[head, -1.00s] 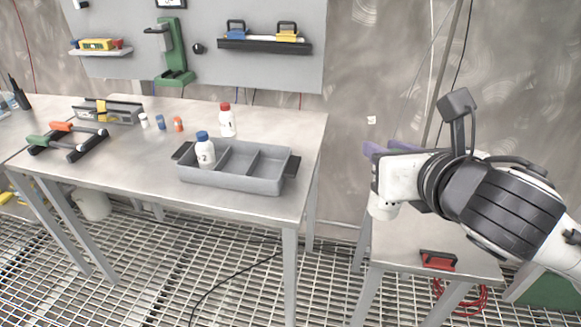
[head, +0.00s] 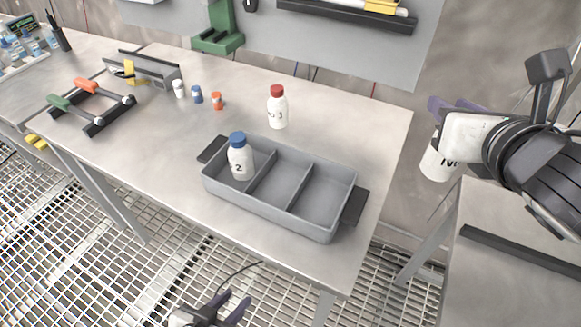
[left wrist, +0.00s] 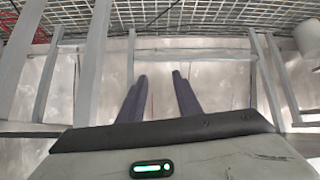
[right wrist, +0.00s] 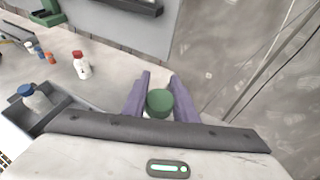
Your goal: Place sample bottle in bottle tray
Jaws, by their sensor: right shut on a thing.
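The grey bottle tray (head: 270,211) stands on the steel table and has three compartments. A white bottle with a blue cap (head: 238,160) stands upright in its left compartment; the middle and right ones are empty. A white bottle with a red cap (head: 277,108) stands on the table behind the tray. My right gripper (head: 453,108) is shut on a white sample bottle (head: 438,164), held in the air right of the table. Its green cap (right wrist: 160,102) shows between the fingers in the right wrist view. My left gripper (head: 228,306) is open and empty, low in front of the table.
Small bottles (head: 197,95) and a tool rack (head: 90,107) stand on the left of the table (head: 170,165). A green stand (head: 220,30) is at the back. A lower bench (head: 500,270) stands at right, with a gap between it and the table.

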